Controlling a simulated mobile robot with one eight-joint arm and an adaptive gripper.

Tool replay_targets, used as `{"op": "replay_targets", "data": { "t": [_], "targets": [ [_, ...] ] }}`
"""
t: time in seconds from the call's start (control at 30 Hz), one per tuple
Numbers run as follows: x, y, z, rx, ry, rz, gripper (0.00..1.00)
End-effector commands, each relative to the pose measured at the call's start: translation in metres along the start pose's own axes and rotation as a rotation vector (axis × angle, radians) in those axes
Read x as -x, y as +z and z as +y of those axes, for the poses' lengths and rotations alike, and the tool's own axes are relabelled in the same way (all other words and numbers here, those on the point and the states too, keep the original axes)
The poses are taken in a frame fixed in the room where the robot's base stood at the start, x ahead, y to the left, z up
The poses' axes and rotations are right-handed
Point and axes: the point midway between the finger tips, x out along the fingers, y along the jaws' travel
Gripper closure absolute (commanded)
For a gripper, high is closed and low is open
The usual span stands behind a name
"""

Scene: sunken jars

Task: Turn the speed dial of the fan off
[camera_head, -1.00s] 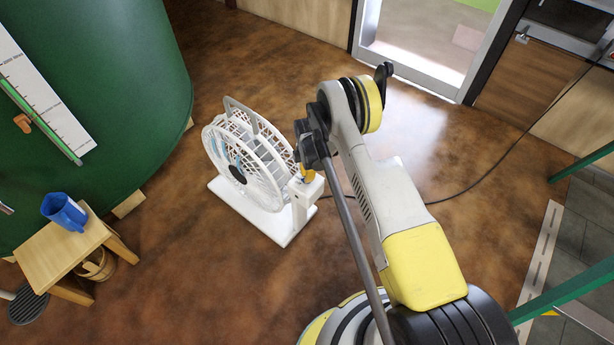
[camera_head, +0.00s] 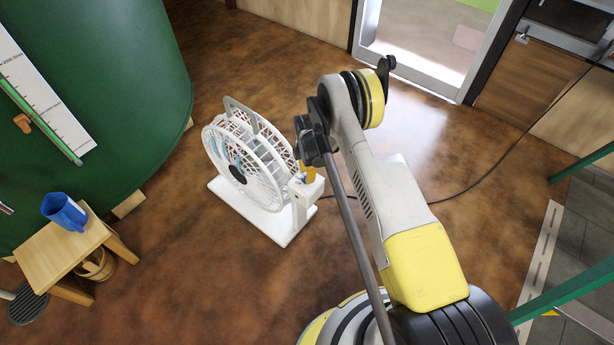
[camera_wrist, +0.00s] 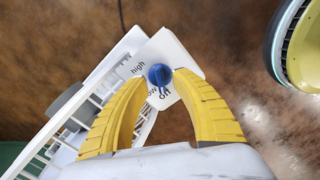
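The white fan (camera_head: 245,165) stands on the floor left of my arm in the head view. Its post carries a white panel (camera_wrist: 176,48) marked "high", a partly covered "low", and "Off". The blue speed dial (camera_wrist: 159,73) sits on this panel. My gripper (camera_wrist: 161,78) has its two yellow fingers apart, one on each side of the dial. The tips are close to its sides; I cannot tell whether they touch it. A blue mark reaches down from the dial toward the "Off" lettering. In the head view my gripper (camera_head: 307,172) is over the post top.
A cable (camera_head: 470,185) runs along the brown floor behind my arm. A wooden stool (camera_head: 75,245) with a blue jug (camera_head: 64,212) stands at the left, beside a large green tank (camera_head: 90,100). Floor around the fan is clear.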

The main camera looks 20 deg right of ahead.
Motion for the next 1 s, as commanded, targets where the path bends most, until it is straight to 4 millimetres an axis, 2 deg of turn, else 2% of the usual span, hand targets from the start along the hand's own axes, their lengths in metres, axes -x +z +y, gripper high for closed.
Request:
{"op": "replay_targets", "data": {
  "t": [0.3,0.43,0.6,1.0],
  "targets": [
    [0.071,0.000,-0.001,0.000,0.000,0.000,0.68],
    [0.092,0.000,0.000,0.000,0.000,0.000,0.68],
    [0.104,0.000,-0.001,0.000,0.000,0.000,0.68],
    [0.104,0.000,0.000,0.000,0.000,0.000,0.68]
  ]
}}
